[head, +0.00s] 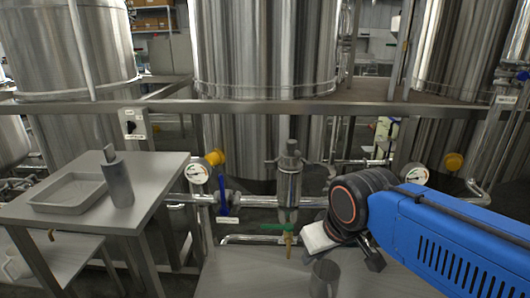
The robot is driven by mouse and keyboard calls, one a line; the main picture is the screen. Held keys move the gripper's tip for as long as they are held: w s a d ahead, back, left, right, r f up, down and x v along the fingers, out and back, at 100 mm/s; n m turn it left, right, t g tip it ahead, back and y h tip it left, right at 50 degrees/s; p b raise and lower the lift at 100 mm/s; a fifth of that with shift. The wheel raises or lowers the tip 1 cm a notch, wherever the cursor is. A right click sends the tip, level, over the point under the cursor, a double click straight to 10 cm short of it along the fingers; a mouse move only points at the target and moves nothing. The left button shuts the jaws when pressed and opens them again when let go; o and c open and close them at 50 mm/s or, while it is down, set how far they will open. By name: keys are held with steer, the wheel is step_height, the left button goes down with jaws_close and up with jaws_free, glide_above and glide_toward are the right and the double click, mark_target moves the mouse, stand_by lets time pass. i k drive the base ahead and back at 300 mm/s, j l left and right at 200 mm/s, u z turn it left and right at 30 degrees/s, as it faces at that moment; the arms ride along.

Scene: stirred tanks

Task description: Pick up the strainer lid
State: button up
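The strainer is an upright steel body (289,185) in the pipe run at the centre of the head view. Its lid (290,150) is a steel cap with side lugs and sits on top of the body. My blue arm comes in from the right, with its black, orange-ringed wrist to the right of and below the lid, apart from it. Only a small dark part of my gripper (371,257) shows below the wrist. The fingertips cannot be made out, so I cannot tell whether it is open or holds anything.
A side table (140,170) at left bears a shallow tray (42,206) and a grey bottle (118,182). A metal cup (325,280) stands on the front bench (240,275). Pressure gauges, a blue-handled valve (223,202) and a green-handled valve (274,227) crowd the strainer.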

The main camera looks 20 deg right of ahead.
mark_target(290, 161)
steer(key=k+l, duration=0.1)
steer(key=l, duration=0.3)
steer(key=k+l+u, duration=0.1)
steer(key=l, duration=0.3)
steer(key=k+l, duration=0.15)
steer(key=l, duration=0.2)
steer(key=k+l+u, duration=0.1)
steer(key=l, duration=0.3)
